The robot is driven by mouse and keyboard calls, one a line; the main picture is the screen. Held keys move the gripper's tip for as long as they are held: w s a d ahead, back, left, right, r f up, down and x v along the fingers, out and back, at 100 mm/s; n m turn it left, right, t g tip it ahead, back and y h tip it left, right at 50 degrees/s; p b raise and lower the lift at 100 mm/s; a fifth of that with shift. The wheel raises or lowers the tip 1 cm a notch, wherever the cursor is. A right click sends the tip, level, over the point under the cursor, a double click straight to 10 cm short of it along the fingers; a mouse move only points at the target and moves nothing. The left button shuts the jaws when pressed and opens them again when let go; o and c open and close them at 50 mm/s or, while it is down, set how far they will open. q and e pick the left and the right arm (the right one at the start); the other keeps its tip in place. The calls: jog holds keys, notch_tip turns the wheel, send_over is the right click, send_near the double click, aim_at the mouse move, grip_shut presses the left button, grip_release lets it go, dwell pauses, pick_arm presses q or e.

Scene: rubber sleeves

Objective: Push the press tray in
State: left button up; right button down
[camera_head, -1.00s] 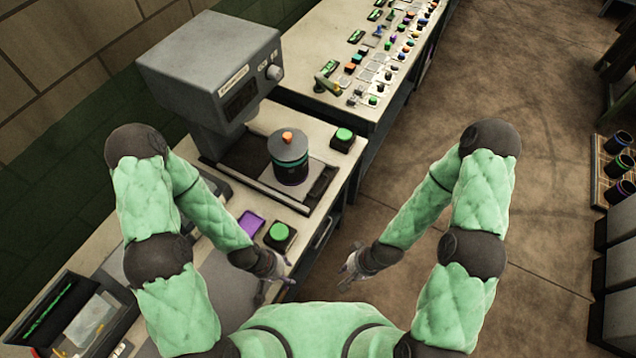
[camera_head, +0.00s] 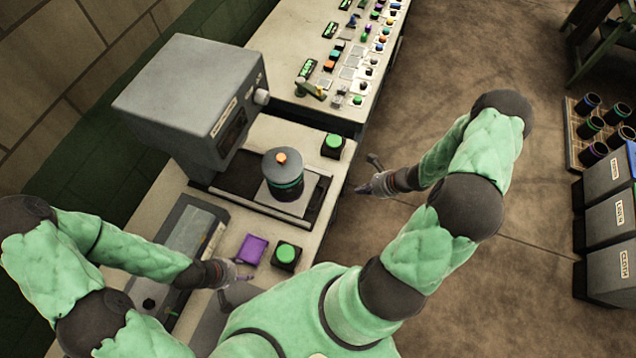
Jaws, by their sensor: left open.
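The press (camera_head: 195,100) is a grey machine on the bench at the upper left. Its tray (camera_head: 311,196) extends out in front of it, toward the bench's right edge. A dark cylinder with a grey lid and orange knob (camera_head: 284,172) stands upright on the tray's light plate. My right gripper (camera_head: 368,176) is to the right of the tray, over the floor past the bench edge, apart from the tray. Its finger opening is too small to tell. My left gripper (camera_head: 238,288) is open and empty, below the purple pad, near the bench's front.
Green buttons stand on the bench at the tray's far side (camera_head: 333,145) and near side (camera_head: 286,256). A purple pad (camera_head: 251,250) lies beside the near button. A control panel (camera_head: 340,55) is at the back. Crates (camera_head: 612,170) and a rack of cylinders (camera_head: 600,135) are at the right.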

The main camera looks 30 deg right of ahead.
jog(key=f, duration=0.1)
send_near(326, 192)
notch_tip(326, 192, down, 4)
jog(key=shift+w+a+f, duration=0.15)
jog(key=shift+w+a, duration=0.55)
jog(key=shift+a, duration=0.15)
jog(key=shift+w+a+f+p, duration=0.2)
jog(key=shift+w+a+p, duration=0.15)
jog(key=shift+w+a, duration=0.15)
jog(key=shift+w, duration=0.15)
